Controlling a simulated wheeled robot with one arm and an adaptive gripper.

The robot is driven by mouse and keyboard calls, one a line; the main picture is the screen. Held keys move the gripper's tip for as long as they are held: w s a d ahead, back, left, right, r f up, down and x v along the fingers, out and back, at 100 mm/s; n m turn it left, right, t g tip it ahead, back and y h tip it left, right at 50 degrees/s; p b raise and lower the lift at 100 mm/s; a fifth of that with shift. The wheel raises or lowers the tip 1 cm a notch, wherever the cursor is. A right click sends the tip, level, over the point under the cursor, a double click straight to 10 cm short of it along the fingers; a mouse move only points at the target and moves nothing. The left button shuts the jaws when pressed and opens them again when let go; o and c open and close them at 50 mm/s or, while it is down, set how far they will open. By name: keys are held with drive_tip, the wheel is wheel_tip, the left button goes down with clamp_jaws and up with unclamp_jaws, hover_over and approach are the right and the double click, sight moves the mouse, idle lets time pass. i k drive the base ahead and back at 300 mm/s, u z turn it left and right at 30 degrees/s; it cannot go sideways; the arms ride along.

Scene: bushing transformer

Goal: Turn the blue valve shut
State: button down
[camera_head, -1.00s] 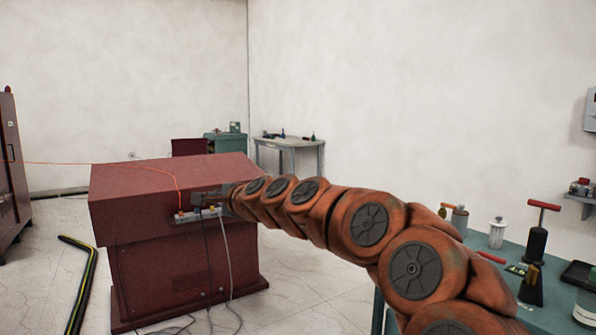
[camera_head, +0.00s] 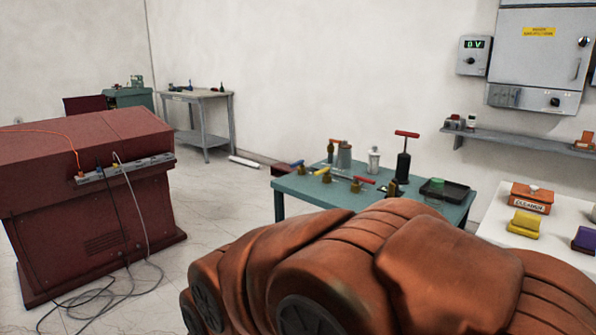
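On the teal table (camera_head: 292,188) stand several small brass valves with coloured lever handles. The one with the blue handle (camera_head: 297,163) is at the table's left end. My orange arm fills the lower middle and right of the view, in front of the table. My gripper is not visible in this view.
A dark red cabinet (camera_head: 90,190) with a power strip and loose cables stands at left. A grey workbench (camera_head: 197,97) is at the back. A pump with a red T-handle (camera_head: 404,160) and a black tray (camera_head: 444,190) share the teal table. A white table (camera_head: 490,225) is at right.

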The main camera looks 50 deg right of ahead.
sight(300, 162)
drive_tip(key=z, duration=0.5)
drive_tip(key=i, duration=1.3)
drive_tip(key=u, duration=0.5)
